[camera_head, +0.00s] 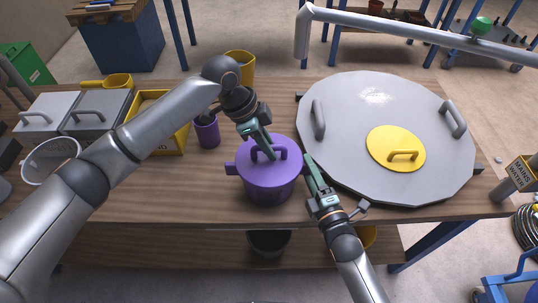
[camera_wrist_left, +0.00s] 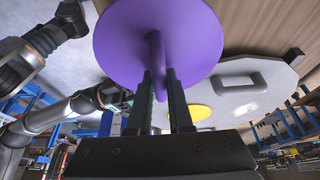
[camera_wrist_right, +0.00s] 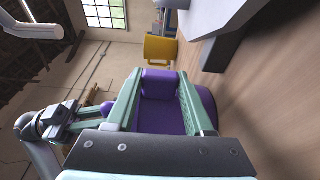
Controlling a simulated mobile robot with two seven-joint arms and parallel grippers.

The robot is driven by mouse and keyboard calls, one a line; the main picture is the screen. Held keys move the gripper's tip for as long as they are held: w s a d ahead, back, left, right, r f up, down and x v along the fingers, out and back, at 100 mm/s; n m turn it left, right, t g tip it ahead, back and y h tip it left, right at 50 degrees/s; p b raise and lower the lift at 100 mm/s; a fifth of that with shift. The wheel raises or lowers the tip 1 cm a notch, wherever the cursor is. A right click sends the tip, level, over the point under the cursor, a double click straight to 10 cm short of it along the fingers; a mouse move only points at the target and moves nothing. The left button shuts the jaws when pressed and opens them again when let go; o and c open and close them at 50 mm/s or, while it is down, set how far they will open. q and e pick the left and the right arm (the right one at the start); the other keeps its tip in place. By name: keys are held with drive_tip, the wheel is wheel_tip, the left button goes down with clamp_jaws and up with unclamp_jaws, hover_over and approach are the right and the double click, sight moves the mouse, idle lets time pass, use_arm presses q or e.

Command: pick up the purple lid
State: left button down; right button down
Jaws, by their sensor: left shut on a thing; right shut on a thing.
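The purple lid (camera_head: 251,155) sits on top of the purple pot (camera_head: 268,188) near the table's front edge. My left gripper (camera_head: 271,153) reaches down from the upper left and is shut on the lid's handle. The left wrist view shows the lid (camera_wrist_left: 180,30) with its handle between the fingers (camera_wrist_left: 160,85). My right gripper (camera_head: 309,163) comes from the front right and is shut on the pot's right side handle. The right wrist view shows that purple handle (camera_wrist_right: 158,83) between the green fingers. The lid's contact with the rim is partly hard to see.
A large grey round cover (camera_head: 350,100) with a yellow lid (camera_head: 385,142) lies right of the pot. A purple cup (camera_head: 207,133), a yellow bin (camera_head: 170,138) and grey boxes (camera_head: 98,115) stand to the left. The tabletop (camera_head: 190,195) left of the pot is clear.

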use_arm(q)
drive_tip(key=shift+r, duration=0.1)
idle(0.8)
wheel_tip(320, 180, up, 10)
drive_tip(key=shift+f, duration=0.1)
idle(0.4)
drive_tip(key=c, duration=1.4)
unclamp_jaws()
clamp_jaws()
wheel_tip(320, 180, up, 5)
drive_tip(key=shift+r, duration=0.1)
